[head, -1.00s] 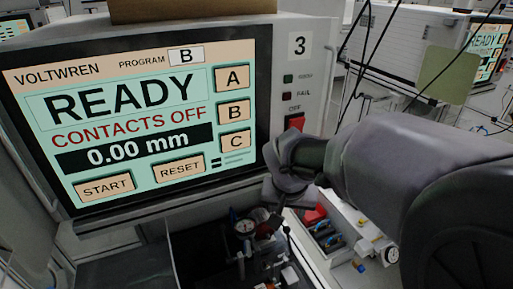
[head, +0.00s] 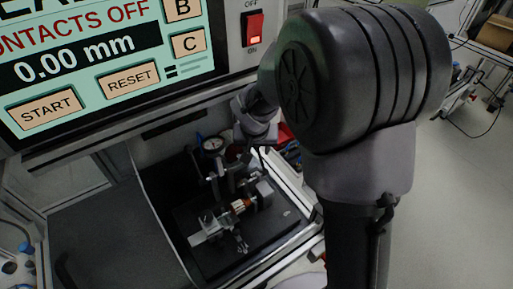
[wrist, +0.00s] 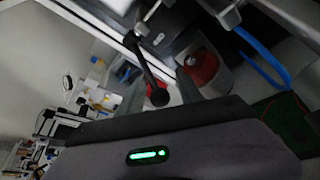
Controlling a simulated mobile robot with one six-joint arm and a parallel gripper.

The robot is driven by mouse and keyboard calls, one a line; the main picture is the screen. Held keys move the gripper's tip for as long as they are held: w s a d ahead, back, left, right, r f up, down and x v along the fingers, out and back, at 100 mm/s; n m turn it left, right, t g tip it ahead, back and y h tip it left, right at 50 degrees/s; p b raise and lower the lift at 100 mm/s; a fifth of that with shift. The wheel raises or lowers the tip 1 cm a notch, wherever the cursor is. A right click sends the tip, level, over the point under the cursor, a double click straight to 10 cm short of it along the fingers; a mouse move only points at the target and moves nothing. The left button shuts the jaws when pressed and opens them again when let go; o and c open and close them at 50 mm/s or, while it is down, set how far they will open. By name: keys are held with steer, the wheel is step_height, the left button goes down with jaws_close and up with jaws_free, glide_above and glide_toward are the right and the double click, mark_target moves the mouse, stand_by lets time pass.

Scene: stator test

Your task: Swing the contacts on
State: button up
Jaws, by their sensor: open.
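The test fixture (head: 217,262) is a dark plate in the bay under the screen. It carries a small copper-wound part (head: 240,206) and metal holders. The screen (head: 95,75) reads "CONTACTS OFF" and 0.00 mm. My gripper (head: 256,128) is above the back right of the fixture, partly hidden by my arm; it is open. In the wrist view a black lever (wrist: 143,65) with a ball knob (wrist: 159,97) reaches down close to my gripper body. Any contact between knob and fingers is unclear.
A dial gauge (head: 213,144) stands at the back of the fixture. A red lit power switch (head: 254,30) is beside the screen. In the wrist view, a red round part (wrist: 199,68) and a blue band (wrist: 268,62) are near the lever. The bay floor left of the fixture is clear.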

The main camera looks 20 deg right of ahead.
jaws_close()
stand_by(1.3)
